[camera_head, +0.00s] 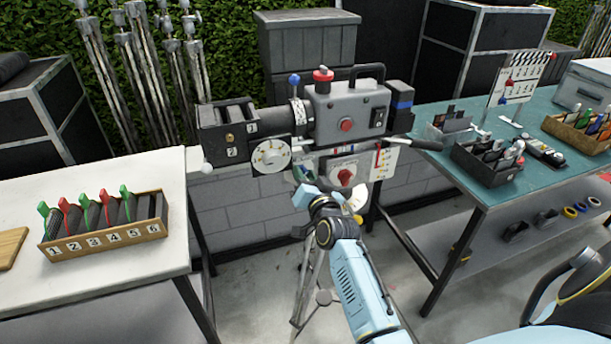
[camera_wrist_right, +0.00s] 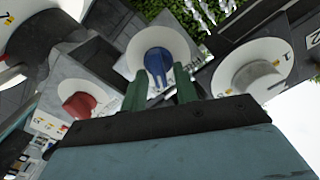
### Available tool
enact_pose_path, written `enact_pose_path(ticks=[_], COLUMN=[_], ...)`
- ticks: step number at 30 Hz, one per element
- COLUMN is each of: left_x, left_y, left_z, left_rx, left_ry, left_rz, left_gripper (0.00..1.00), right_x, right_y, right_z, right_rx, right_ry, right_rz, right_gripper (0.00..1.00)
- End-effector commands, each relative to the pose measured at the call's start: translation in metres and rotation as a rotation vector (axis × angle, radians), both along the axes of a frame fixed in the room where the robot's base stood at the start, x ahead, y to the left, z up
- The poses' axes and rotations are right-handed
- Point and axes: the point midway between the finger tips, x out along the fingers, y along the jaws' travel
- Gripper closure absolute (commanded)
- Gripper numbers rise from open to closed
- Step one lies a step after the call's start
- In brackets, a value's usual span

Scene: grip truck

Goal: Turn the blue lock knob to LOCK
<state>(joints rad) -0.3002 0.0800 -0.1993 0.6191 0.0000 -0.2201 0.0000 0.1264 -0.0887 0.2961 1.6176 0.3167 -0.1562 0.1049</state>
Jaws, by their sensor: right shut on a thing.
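The blue lock knob (camera_wrist_right: 157,64) sits on a round white dial (camera_wrist_right: 176,38) in the right wrist view. My right gripper (camera_wrist_right: 161,88) has its two green fingers on either side of the knob and is shut on it. The dial's lettering is too small or hidden to read, so I cannot tell the knob's setting. In the head view my right gripper (camera_head: 304,176) reaches up to the lower part of the camera rig (camera_head: 345,108); the blue knob is hidden there. My left gripper is not in view.
A red knob (camera_head: 344,176) is right of the gripper, and a white numbered dial (camera_head: 270,156) is up and left. A grey knob (camera_wrist_right: 256,77) is close by in the wrist view. A white table (camera_head: 95,275) stands left, a teal-topped table (camera_head: 430,125) right.

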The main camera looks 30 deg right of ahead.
Motion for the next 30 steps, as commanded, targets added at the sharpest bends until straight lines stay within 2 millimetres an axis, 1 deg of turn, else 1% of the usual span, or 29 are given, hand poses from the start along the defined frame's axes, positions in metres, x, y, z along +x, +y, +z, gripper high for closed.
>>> enact_pose_path(ticks=[5,6,7,15,19,23,30], left_x=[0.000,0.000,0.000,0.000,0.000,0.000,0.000], left_y=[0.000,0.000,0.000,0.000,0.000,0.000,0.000], left_z=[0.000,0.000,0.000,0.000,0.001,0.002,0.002], left_rx=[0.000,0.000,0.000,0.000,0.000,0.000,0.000], left_ry=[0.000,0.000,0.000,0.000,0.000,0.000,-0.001], left_rz=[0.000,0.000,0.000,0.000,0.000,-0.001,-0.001], left_gripper=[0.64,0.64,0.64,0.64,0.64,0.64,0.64], right_x=[0.000,0.000,0.000,-0.001,-0.010,-0.030,-0.081], right_y=[0.000,0.000,0.000,0.000,0.002,0.007,0.019], right_z=[0.000,0.000,0.000,0.000,-0.001,-0.001,-0.001], right_rx=[0.000,0.000,0.000,-0.001,-0.001,0.000,0.001], right_ry=[-0.001,-0.001,-0.001,0.000,0.002,0.002,0.003], right_rz=[-0.001,-0.001,-0.001,0.000,0.000,0.000,-0.001], right_gripper=[0.93,0.67,0.65,0.65,0.65,0.65,0.65])
